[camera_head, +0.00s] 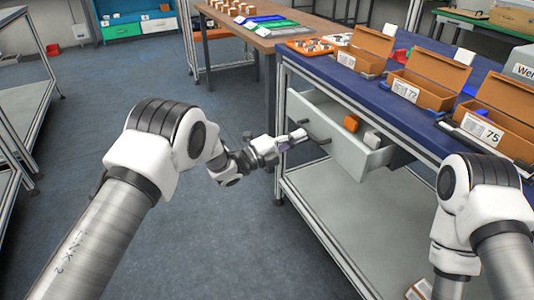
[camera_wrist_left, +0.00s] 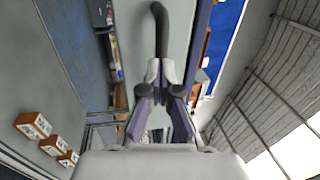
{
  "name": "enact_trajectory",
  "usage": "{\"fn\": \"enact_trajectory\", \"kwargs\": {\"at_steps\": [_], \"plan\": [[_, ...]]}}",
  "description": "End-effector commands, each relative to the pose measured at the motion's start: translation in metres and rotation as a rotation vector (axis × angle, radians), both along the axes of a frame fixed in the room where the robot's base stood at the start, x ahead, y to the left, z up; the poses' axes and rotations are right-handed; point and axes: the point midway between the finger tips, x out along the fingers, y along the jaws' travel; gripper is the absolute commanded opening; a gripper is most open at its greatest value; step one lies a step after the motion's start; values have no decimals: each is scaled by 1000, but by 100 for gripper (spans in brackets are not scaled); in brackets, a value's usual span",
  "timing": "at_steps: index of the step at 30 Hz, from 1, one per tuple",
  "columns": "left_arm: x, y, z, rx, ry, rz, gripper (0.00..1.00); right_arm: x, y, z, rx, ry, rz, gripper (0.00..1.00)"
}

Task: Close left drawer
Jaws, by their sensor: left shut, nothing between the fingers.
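The left drawer (camera_head: 348,153) is pulled out from under the blue-topped workbench in the head view. An orange item (camera_head: 351,122) and a whitish item (camera_head: 373,139) lie inside it. Its dark bar handle (camera_head: 318,137) is on the front panel. My left gripper (camera_head: 297,136) is shut and empty, its fingertips right by the handle; I cannot tell whether they touch. In the left wrist view, the fingers (camera_wrist_left: 164,84) point at the curved dark handle (camera_wrist_left: 161,28). My right arm shows at the right of the head view, but its gripper is not seen.
The blue workbench top (camera_head: 400,108) carries open cardboard boxes (camera_head: 428,78) with number labels. A lower grey shelf (camera_head: 335,215) lies beneath the drawer. A metal rack (camera_head: 40,100) stands at far left. The floor (camera_head: 230,240) between is clear.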

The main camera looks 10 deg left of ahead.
Motion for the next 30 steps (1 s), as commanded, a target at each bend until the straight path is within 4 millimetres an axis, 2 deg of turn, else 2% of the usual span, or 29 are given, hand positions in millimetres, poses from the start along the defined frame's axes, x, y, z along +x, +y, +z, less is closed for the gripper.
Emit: {"fn": "enact_trajectory", "kwargs": {"at_steps": [1, 3, 12, 19, 30], "plan": [[6, -12, -8, 2, -5, -4, 0, 0, 0, -14, 0, 0, 0, 40], [16, -26, -7, 1, -5, -3, 0, 0, 0, -23, 0, 0, 0, 40], [45, -67, -4, 0, -2, -1, 0, 0, 0, -50, 0, 0, 0, 40], [53, -78, -1, 0, 0, 0, 0, 0, 0, -56, 0, 0, 0, 40], [54, -80, 2, 0, -2, 1, 0, 0, 0, -55, 0, 0, 1, 40]]}}
